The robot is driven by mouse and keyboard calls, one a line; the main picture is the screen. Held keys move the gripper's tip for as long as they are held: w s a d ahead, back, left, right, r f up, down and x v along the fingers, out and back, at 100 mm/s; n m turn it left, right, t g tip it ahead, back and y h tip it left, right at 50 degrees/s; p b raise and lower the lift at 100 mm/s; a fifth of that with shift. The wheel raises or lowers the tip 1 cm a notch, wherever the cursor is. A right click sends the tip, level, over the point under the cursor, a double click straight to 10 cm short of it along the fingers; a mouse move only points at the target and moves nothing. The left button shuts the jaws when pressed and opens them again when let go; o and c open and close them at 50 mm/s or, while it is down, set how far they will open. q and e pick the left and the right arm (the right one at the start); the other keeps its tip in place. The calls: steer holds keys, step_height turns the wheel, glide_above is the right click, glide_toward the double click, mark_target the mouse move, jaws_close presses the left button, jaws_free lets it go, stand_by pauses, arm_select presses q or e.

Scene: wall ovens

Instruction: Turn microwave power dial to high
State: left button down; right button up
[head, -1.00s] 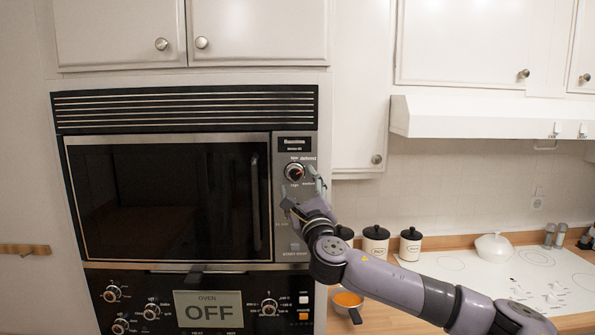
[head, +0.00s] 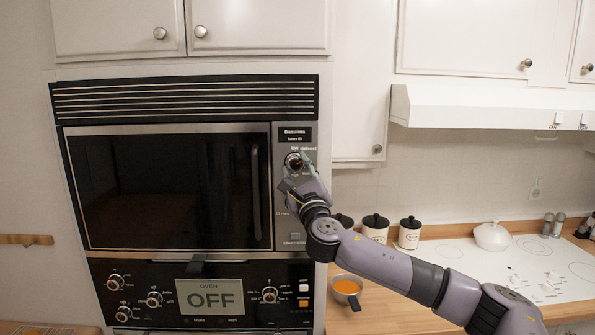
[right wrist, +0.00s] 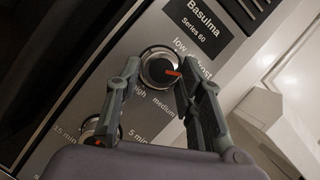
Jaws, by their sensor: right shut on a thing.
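The microwave (head: 170,190) has a round black power dial (head: 293,160) with a silver ring, high on its right-hand panel. In the right wrist view the dial (right wrist: 158,66) shows an orange-red mark pointing right. Printed labels around it read low, defrost, medium and high, with high at the lower left. My right gripper (head: 296,170) is at the dial in the head view. In the right wrist view its two fingers (right wrist: 157,75) are on either side of the dial, shut on it. My left gripper is not in view.
A lower dial (right wrist: 100,130) with minute labels sits below the power dial. The oven panel (head: 130,290) with knobs and an OFF display is underneath. An orange-filled pan (head: 347,286), several canisters (head: 375,230) and a white cooktop (head: 470,262) are at right.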

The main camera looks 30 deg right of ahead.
steer(key=c, duration=0.5)
